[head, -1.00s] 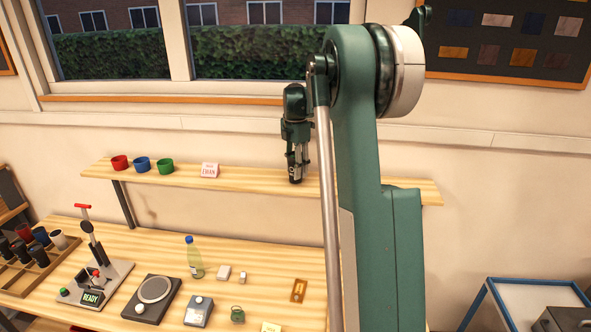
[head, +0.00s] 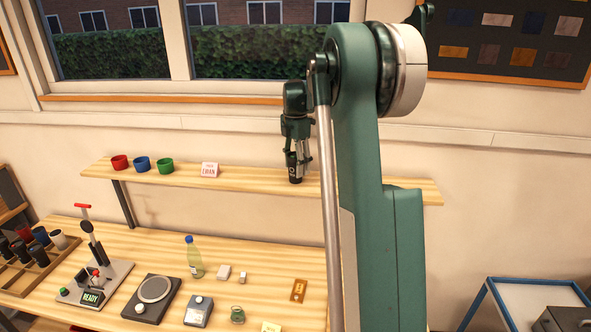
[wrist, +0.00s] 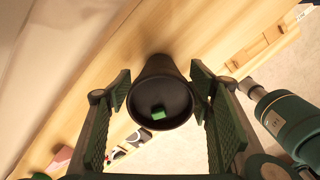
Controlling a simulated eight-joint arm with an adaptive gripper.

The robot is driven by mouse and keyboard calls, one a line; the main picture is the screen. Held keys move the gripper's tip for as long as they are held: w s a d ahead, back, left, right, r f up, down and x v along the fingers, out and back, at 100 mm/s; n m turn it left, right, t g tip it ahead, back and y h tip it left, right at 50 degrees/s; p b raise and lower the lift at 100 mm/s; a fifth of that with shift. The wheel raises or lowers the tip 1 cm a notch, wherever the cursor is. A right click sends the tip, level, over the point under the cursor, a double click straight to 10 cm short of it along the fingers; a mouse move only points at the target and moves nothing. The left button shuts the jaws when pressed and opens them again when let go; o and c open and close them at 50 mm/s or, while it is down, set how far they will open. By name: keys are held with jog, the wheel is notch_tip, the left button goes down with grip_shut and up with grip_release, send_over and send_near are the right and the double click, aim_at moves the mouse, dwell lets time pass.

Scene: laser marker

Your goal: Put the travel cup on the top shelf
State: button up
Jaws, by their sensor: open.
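The black travel cup (head: 293,173) stands upright on the wooden top shelf (head: 240,178), right of the small sign. My gripper (head: 298,156) is open above and around its upper part. In the wrist view the cup (wrist: 160,72) shows its dark open mouth between the two green pads, with a small green thing inside. Gaps show between the cup and both pads of my gripper (wrist: 162,95). My arm hides part of the shelf to the right of the cup.
A bottle (head: 194,257), a lever press (head: 95,270) and several small items are on the bench below.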

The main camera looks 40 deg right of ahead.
notch_tip(320, 180, up, 11)
jog(key=shift+f+b, duration=0.15)
jog(key=shift+b, duration=0.35)
dwell(0.4)
dwell(0.4)
jog(key=shift+s+a, duration=0.1)
jog(key=shift+a, duration=0.4)
jog(key=s+a+r+m+t, duration=0.1)
jog(key=s+a+m, duration=0.2)
jog(key=s+a, duration=0.35)
jog(key=s+a+r+m+t, duration=0.1)
jog(key=s+a+m, duration=0.25)
jog(key=a, duration=0.65)
jog(key=s+a+r+m+t, duration=0.1)
jog(key=s+a+m, duration=0.1)
jog(key=s+a, duration=0.55)
jog(key=s+a+f+m+t, duration=0.2)
jog(key=s+a+f+m, duration=0.2)
jog(key=s+a+f, duration=0.3)
jog(key=s+a+f+m+t, duration=0.2)
jog(key=s+a+f+m, duration=0.3)
jog(key=s+a, duration=0.5)
jog(key=s+f, duration=0.2)
jog(key=s, duration=0.2)
jog(key=shift+a, duration=0.4)
